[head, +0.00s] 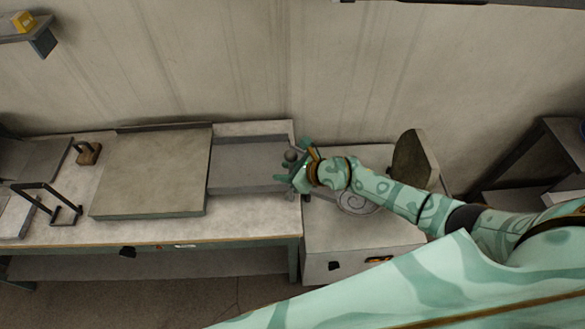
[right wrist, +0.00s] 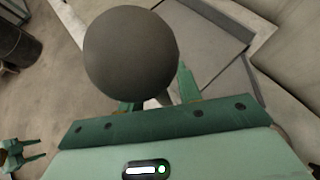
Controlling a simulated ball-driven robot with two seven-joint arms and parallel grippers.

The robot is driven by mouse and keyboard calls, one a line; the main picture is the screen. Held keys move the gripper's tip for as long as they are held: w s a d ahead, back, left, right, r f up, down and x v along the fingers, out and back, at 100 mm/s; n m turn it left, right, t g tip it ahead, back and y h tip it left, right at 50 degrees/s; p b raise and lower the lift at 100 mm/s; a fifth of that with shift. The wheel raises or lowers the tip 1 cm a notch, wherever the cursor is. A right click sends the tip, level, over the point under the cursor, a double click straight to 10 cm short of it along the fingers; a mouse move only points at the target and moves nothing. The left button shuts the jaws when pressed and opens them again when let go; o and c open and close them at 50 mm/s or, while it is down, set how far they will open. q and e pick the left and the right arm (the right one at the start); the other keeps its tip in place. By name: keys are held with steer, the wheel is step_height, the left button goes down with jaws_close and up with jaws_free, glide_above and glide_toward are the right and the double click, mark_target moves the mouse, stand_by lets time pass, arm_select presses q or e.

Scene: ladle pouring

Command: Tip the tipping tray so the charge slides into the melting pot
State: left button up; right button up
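The tipping tray (head: 245,165) is a flat grey plate on the bench, level in the head view; it also shows in the right wrist view (right wrist: 205,35). A dark round knob (head: 291,156) is at its right end. In the right wrist view the knob (right wrist: 130,52) is large and close, on a stem between my fingers. My right gripper (head: 297,173) is at the knob, its fingers apart with the stem between them. My left gripper (right wrist: 28,152) shows small in the right wrist view, fingers apart and empty. I cannot make out the charge or melting pot; my right arm hides part of that area.
A large flat slab (head: 155,170) lies left of the tray on the bench (head: 255,223). A black wire stand (head: 50,205) and a wooden block (head: 88,152) are further left. A pale cabinet (head: 345,240) with an upright round plate (head: 412,160) stands right of the bench.

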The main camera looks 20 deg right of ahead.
steer(key=p+v, duration=0.3)
steer(key=v, duration=1.3)
